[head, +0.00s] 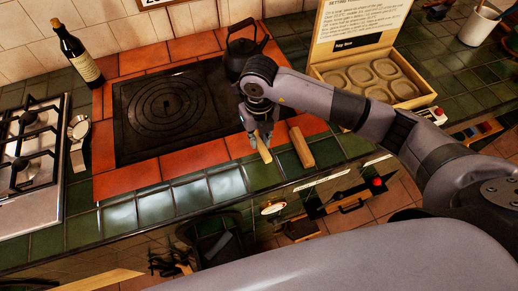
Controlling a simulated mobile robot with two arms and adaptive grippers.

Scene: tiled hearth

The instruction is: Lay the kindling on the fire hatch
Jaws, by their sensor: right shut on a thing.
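My right gripper (262,134) points down over the front right of the tiled hearth and is shut on a short, pale wooden stick, the kindling (264,154). The kindling's lower end shows below the fingers; its upper part is hidden by them. A thicker wooden piece (301,147) stands out just right of the gripper, apart from it. The black plate with concentric rings (135,140), which looks like the fire hatch, lies flat in the red tiles to the left of the gripper. My left gripper is not in view.
A black kettle (241,45) stands at the plate's back right corner, close to my right arm. A dark bottle (78,58) stands at the back left. An open wooden box (372,78) sits at right, and a gas hob (28,165) at left. The plate's middle is clear.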

